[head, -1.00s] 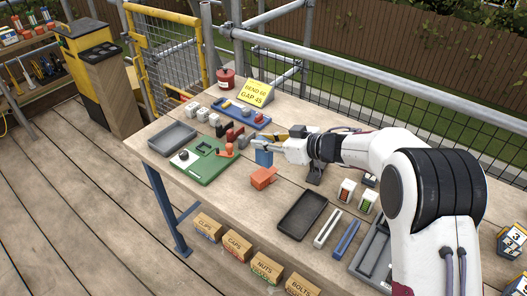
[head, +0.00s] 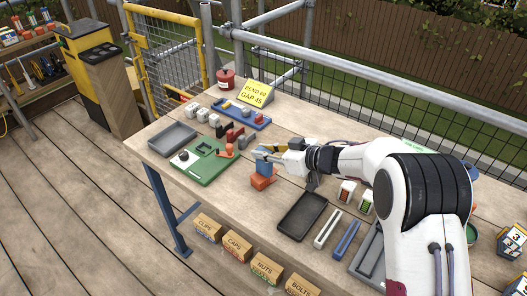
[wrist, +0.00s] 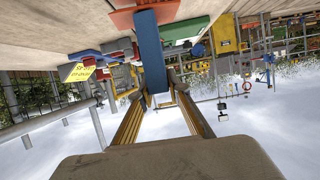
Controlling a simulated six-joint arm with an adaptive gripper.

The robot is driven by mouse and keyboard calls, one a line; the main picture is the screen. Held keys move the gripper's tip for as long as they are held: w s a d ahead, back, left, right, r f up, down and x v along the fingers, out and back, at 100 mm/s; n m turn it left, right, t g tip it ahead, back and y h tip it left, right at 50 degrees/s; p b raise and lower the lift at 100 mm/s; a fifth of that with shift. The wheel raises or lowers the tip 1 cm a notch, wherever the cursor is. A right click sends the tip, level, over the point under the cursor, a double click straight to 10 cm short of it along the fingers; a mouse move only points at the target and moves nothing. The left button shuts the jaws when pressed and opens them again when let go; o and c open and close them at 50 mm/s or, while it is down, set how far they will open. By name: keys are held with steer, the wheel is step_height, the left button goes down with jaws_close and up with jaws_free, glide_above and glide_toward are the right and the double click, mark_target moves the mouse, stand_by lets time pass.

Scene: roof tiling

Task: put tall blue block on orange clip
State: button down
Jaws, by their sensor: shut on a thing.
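The tall blue block (head: 264,168) is upright between the fingers of my gripper (head: 266,152). In the wrist view the blue block (wrist: 150,52) runs from between the yellow-sided fingers (wrist: 158,98) up to the orange clip (wrist: 122,18). The orange clip (head: 262,182) lies on the bench, directly below the block in the head view. The block's lower end overlaps the clip in both views. I cannot tell whether it rests on the clip or hangs just above it.
A green board (head: 196,170) with small parts lies left of the clip. A black tray (head: 301,216) lies to the right. A blue tray (head: 250,119), a grey tray (head: 173,137) and a yellow sign (head: 257,94) are further back. Bare bench lies in front of the clip.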

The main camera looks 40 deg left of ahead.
steer(key=shift+f, duration=0.1)
steer(key=c, duration=1.9)
jaws_free()
steer(key=shift+d, duration=0.1)
steer(key=shift+v, duration=0.75)
steer(key=v, duration=1)
steer(key=shift+d, duration=0.15)
steer(key=shift+r, duration=0.2)
